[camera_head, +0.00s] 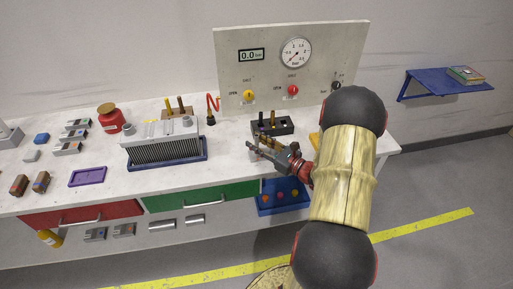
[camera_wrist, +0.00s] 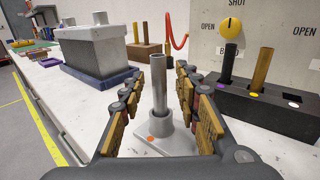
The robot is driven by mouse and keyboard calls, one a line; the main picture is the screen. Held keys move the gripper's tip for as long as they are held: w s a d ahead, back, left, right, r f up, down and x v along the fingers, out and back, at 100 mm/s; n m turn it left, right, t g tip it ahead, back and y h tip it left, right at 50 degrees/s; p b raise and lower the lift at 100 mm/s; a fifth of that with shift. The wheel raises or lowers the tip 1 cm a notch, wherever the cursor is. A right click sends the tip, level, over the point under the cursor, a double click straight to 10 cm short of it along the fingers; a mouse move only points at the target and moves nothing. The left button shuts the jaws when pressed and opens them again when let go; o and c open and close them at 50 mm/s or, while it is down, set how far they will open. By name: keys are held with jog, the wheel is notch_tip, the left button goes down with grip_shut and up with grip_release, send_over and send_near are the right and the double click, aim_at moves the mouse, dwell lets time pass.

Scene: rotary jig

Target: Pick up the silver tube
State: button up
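The silver tube (camera_wrist: 158,85) stands upright in a pale grey socket on a square base (camera_wrist: 180,145) with an orange dot. My gripper (camera_wrist: 159,92) is open, with one finger on each side of the tube. Gaps show between the tube and both fingers, so it is not gripped. In the head view my gripper (camera_head: 264,150) is low over the front of the table; the tube is hard to make out there.
A black block (camera_wrist: 275,110) holding a black and a brass tube stands close on the right, before the gauge panel (camera_head: 230,50). A grey finned box (camera_head: 160,135) on a blue tray stands left. A brown block (camera_wrist: 140,52) with tubes is behind.

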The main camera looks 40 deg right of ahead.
jog(key=shift+c, duration=1.4)
grip_shut()
